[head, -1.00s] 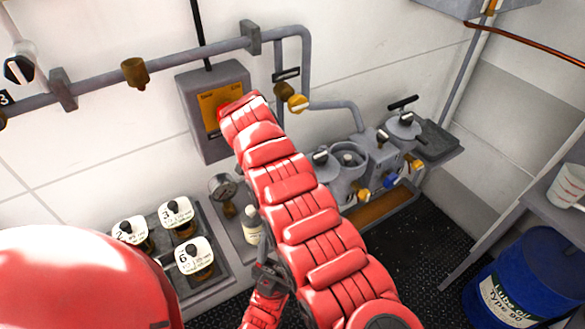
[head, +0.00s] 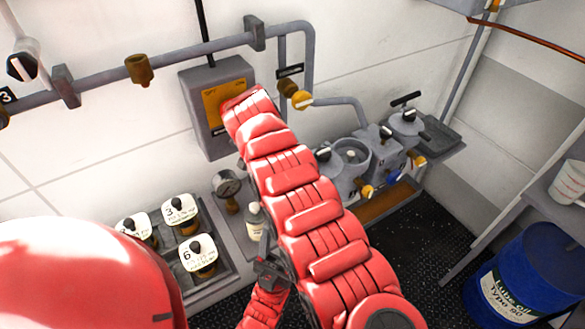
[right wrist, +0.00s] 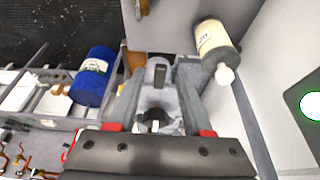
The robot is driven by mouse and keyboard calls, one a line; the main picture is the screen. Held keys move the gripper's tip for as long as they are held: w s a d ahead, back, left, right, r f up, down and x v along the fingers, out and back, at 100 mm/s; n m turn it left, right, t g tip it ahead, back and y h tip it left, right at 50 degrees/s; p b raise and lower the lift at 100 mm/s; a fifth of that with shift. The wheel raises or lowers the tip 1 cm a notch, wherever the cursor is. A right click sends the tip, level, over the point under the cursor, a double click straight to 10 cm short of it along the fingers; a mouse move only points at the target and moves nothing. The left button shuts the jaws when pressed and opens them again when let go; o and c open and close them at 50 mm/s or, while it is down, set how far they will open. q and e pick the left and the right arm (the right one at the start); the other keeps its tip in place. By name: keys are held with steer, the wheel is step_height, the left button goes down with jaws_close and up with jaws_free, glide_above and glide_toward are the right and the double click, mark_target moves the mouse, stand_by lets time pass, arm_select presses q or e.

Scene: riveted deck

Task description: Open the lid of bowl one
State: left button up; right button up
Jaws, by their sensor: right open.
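In the head view a grey bowl (head: 350,158) stands on the grey machine by the wall; its round top shows a ring with a small pale centre. A second grey bowl (head: 407,122) behind it to the right has a lid with a black bar handle (head: 405,99) and looks closed. I cannot read which is bowl one. In the right wrist view my right gripper (right wrist: 159,62) is open, with a pale grey fitting (right wrist: 158,98) and an upright dark handle (right wrist: 160,73) showing between its fingers; contact cannot be told.
A blue oil drum (head: 522,275) stands at the lower right. A cream bottle (right wrist: 215,42) is beside the right finger.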

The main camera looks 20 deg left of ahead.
steer(key=shift+a+r, duration=0.1)
steer(key=shift+r, duration=0.15)
steer(key=p+v, duration=0.9)
steer(key=v, duration=0.8)
steer(key=shift+s, duration=0.1)
